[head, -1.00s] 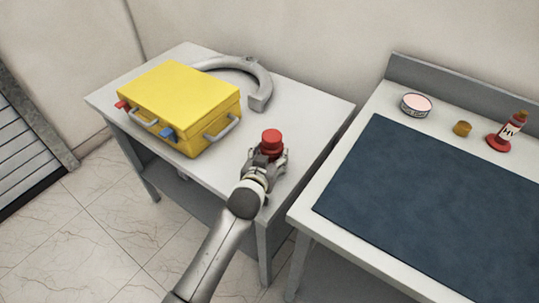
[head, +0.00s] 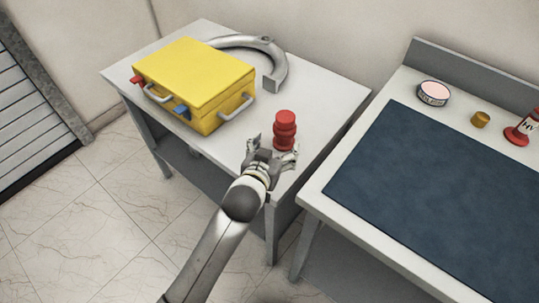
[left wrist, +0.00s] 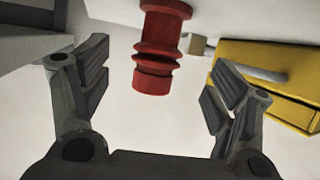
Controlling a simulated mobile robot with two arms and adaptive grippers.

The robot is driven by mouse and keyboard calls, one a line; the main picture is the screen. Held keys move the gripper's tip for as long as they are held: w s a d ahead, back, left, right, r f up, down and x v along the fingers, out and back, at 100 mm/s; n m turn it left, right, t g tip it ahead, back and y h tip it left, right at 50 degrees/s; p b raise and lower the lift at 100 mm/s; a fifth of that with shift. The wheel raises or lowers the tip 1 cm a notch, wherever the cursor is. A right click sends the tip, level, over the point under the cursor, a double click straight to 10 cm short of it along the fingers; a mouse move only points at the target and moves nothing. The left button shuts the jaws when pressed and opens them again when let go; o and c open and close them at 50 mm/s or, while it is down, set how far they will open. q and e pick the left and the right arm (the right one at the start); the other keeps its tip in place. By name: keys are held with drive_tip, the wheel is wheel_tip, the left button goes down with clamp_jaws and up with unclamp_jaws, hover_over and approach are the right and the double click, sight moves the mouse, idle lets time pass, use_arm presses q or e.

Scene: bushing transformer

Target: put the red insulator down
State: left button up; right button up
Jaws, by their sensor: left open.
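The red insulator (head: 285,130) stands upright near the front right edge of the small grey-white table (head: 318,103), apart from the yellow case. In the left wrist view the ribbed red insulator (left wrist: 155,52) lies between and beyond the two spread fingers, with a gap on each side. My left gripper (head: 272,153) is open and just in front of the insulator, with nothing in its jaws. The open fingers also show in the left wrist view (left wrist: 160,98). The insulator's lowest part is partly hidden by a finger in the head view. My right gripper is not in view.
A yellow case (head: 195,80) and a grey curved clamp (head: 270,62) occupy the table's left and back. A second bench to the right has a dark blue mat (head: 430,185), a round tin (head: 433,92), a brown piece (head: 480,119) and a red-based bottle (head: 520,130).

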use_arm(q)
drive_tip(key=v, duration=0.5)
idle(0.4)
drive_tip(key=s+a+f+g+y, duration=0.1)
drive_tip(key=s+a+f+g, duration=0.25)
drive_tip(key=s+a, duration=0.35)
drive_tip(key=s+a+f+n+g+y, duration=0.1)
drive_tip(key=s+a+f+g, duration=0.3)
drive_tip(key=s, duration=0.5)
drive_tip(key=s+a+f+g+y, duration=0.2)
drive_tip(key=s+a+f+g, duration=0.1)
drive_tip(key=s+a, duration=0.5)
wheel_tip(320, 180, down, 25)
drive_tip(key=s+a+f+g, duration=0.2)
drive_tip(key=s+f, duration=1.5)
drive_tip(key=shift+s+a, duration=0.15)
drive_tip(key=shift+s, duration=0.25)
